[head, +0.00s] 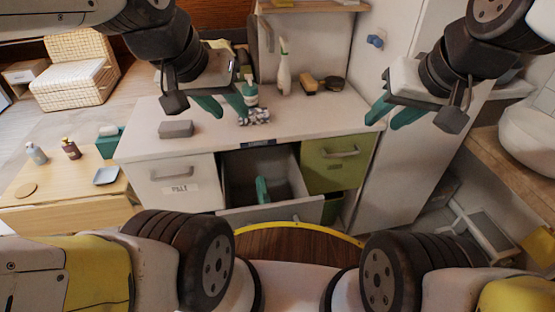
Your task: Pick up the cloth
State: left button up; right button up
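A crumpled grey-and-white patterned cloth (256,117) lies on the white counter (300,125), near its middle. My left gripper (224,106) is just left of the cloth in the picture. Its teal fingers are apart with nothing seen between them; I cannot tell how far above the counter it is. My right gripper (393,114) is at the right end of the counter, with its teal fingers apart and empty.
A grey block (176,129), a green-labelled bottle (250,92), a white spray bottle (284,70) and a sponge or brush (309,87) stand on the counter. Below, a drawer (258,214) is open with a teal item (263,190) inside. A green drawer (338,162) is shut.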

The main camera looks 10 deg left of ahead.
aim_at(258, 116)
jog(key=k+j+u, duration=0.1)
jog(key=k+j, duration=0.2)
jog(key=k+u, duration=0.1)
jog(key=u, duration=0.7)
jog(key=z, duration=0.65)
jog(key=i+j, duration=0.2)
jog(key=j, duration=0.2)
jog(key=i+j, duration=0.2)
jog(key=j, duration=0.2)
jog(key=i+j, duration=0.2)
jog(key=j, duration=0.15)
jog(key=i+j, duration=0.25)
jog(key=j, duration=0.15)
jog(key=k+j+u, duration=0.05)
